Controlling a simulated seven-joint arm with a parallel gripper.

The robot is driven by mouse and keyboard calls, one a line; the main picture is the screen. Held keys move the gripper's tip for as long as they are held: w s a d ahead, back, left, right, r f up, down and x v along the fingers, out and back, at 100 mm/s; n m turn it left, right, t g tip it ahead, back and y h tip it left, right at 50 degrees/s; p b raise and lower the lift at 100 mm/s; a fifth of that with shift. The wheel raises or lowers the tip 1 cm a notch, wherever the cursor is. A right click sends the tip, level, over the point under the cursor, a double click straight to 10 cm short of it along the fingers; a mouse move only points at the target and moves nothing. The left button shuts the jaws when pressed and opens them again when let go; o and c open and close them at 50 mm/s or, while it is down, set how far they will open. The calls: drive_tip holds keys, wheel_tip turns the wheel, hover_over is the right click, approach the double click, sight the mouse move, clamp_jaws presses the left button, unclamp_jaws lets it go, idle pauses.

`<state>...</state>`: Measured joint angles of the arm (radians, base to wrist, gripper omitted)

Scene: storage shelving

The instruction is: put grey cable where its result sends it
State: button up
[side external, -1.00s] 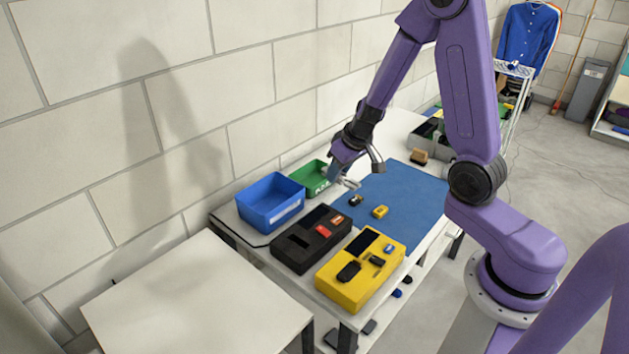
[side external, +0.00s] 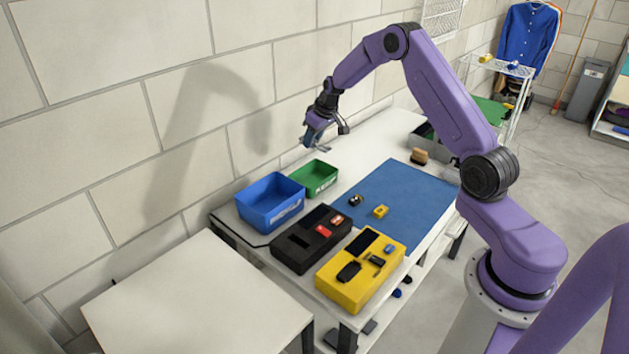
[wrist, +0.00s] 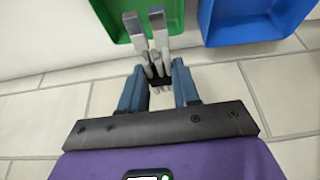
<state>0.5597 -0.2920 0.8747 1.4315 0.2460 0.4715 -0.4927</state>
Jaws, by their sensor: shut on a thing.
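My gripper (side external: 321,145) is raised above the back of the table, near the wall and above and behind the green bin. In the wrist view my gripper (wrist: 148,22) is shut on a small grey and dark thing (wrist: 159,70), apparently the grey cable, largely hidden between the fingers. The green bin (side external: 328,184) stands by the wall, with the larger blue bin (side external: 268,217) to its left. Both have pale labels that I cannot read. Their open tops also show in the wrist view, green (wrist: 118,28) left and blue (wrist: 213,25) right.
A black device (side external: 290,255) and a yellow device (side external: 345,290) stand at the table's near end. A blue mat (side external: 410,195) holds a small yellow thing (side external: 380,211) and a small dark thing (side external: 355,200). A brown block (side external: 418,156) is behind the mat.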

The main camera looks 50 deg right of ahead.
drive_tip(key=w+d+f, duration=0.1)
drive_tip(key=d+f, duration=0.3)
drive_tip(key=f, duration=0.3)
drive_tip(key=shift+w+d, duration=0.15)
drive_tip(key=shift+w, duration=0.15)
idle(0.3)
drive_tip(key=o, duration=1.1)
drive_tip(key=v, duration=1.7)
drive_tip(key=shift+s+r, duration=0.1)
drive_tip(key=shift+s, duration=0.05)
